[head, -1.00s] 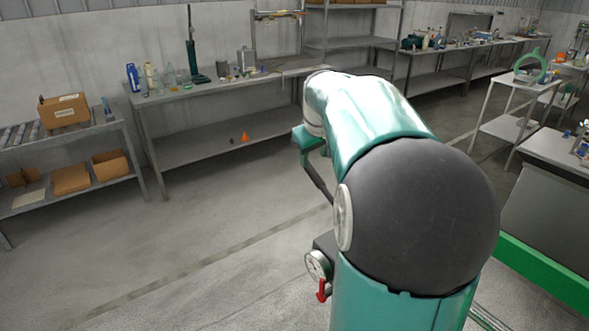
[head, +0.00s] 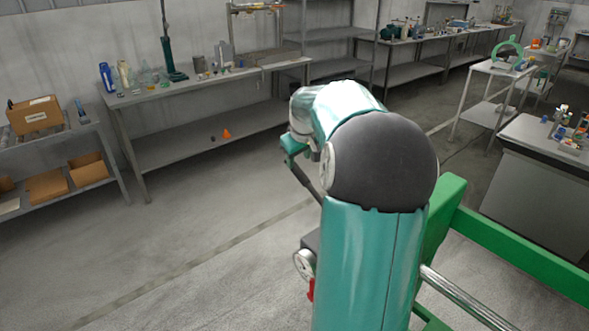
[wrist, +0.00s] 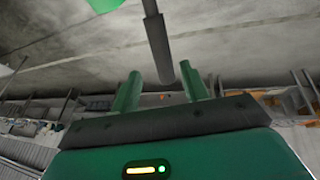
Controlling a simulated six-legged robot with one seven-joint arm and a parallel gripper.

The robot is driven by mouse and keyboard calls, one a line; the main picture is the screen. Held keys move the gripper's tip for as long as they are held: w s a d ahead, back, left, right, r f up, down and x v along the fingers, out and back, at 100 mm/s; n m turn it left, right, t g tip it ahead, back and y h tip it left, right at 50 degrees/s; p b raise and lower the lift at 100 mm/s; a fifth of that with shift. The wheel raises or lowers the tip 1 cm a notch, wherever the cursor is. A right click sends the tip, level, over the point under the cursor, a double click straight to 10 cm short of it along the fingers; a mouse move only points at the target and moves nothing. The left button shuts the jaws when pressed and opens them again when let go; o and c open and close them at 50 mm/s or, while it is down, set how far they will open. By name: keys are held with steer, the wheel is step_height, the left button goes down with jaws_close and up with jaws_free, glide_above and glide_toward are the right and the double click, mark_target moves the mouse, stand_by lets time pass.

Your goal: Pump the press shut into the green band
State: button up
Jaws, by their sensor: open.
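A dark lever bar (head: 304,183) slants down to the right from my gripper (head: 291,145) in the head view and runs behind my arm. In the wrist view the end of this bar (wrist: 158,45) lies between the two green fingers of my open gripper (wrist: 159,70), with gaps at both sides. A dark block (head: 311,240) with a round pale disc (head: 303,265) and a red part (head: 311,290) shows beside my arm. A green frame (head: 448,212) and a shiny rod (head: 465,300), seemingly of the press, show at right. I cannot see a green band.
A long workbench (head: 205,82) with bottles stands at the back wall. A shelf (head: 62,140) with cardboard boxes is at left. A grey table (head: 540,135) and a white trolley (head: 492,68) stand at right. The floor at left (head: 210,225) is clear.

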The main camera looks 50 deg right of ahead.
mark_target(296, 167)
steer(key=x, duration=0.6)
steer(key=shift+w+f, duration=0.3)
steer(key=shift+w, duration=0.1)
steer(key=shift+c, duration=0.5)
steer(key=shift+f, duration=0.1)
jaws_close()
